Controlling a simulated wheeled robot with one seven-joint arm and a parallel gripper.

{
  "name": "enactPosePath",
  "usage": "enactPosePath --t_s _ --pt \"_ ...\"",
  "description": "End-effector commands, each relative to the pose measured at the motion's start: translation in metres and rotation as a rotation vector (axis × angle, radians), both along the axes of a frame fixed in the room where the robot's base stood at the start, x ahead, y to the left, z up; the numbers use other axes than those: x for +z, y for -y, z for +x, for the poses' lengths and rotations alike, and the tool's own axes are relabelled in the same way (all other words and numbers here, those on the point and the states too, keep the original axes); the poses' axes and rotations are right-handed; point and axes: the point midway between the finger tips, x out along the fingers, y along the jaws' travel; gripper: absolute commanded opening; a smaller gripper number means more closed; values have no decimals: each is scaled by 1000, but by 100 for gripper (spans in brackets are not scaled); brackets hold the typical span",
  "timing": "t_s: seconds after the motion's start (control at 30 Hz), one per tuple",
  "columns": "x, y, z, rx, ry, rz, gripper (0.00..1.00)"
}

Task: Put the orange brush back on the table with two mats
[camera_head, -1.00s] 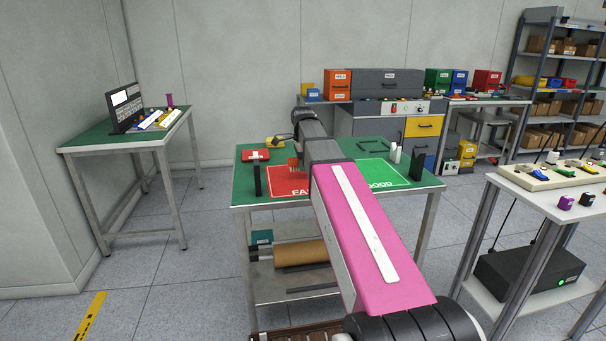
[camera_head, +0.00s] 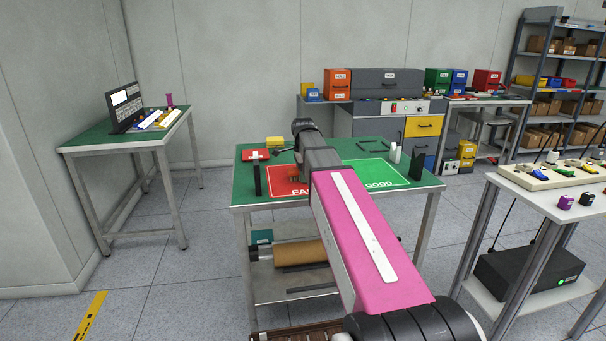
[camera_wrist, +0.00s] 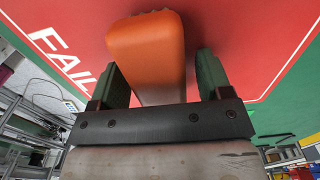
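The orange brush (camera_wrist: 148,50) is close to the camera in the wrist view, over or on the red FAIL mat (camera_wrist: 245,35). My gripper (camera_wrist: 158,75) has its two dark green fingers on either side of the brush. A strip of red mat shows between the brush and the right finger, so the fingers look open around it. In the head view my arm largely hides the brush. The table (camera_head: 245,192) has a green top with the red mat (camera_head: 283,188) at left and the green GOOD mat (camera_head: 385,172) at right.
On the table are a red case (camera_head: 255,154), a yellow item (camera_head: 275,141), a black upright block (camera_head: 257,181), white bottles (camera_head: 396,154) and a dark block (camera_head: 417,165). The front of the green mat looks clear. A bench (camera_head: 520,181) stands to the right.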

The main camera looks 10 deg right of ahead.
Motion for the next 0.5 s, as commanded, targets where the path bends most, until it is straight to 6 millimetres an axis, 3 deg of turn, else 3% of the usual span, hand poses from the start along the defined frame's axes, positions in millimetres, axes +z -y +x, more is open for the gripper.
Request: enactPosePath --t_s 0.27,0.5 --pt "9 0 1 0 2 0 72" --pt "47 0 1 0 3 0 72"
